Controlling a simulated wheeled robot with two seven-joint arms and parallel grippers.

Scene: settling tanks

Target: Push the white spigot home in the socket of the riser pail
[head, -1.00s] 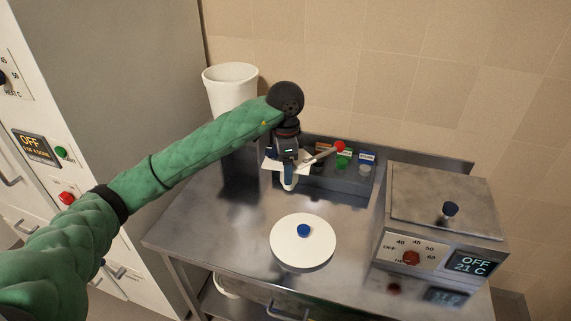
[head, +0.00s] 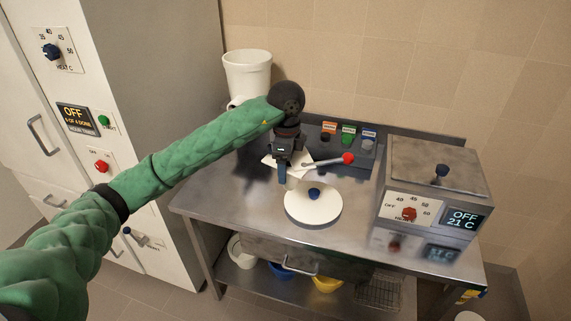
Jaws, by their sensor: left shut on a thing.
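My left gripper (head: 284,180) is above the steel bench, pointing down. A tall white pail (head: 247,78), probably the riser pail, stands at the back left, well apart from the gripper. My right gripper is not in view.
A white round lid (head: 314,212) with a blue knob lies just below and right of the gripper. A heater box (head: 435,185) stands at right. A dark rack (head: 363,150) with coloured labels is at the back. A tall cabinet (head: 160,130) bounds the left.

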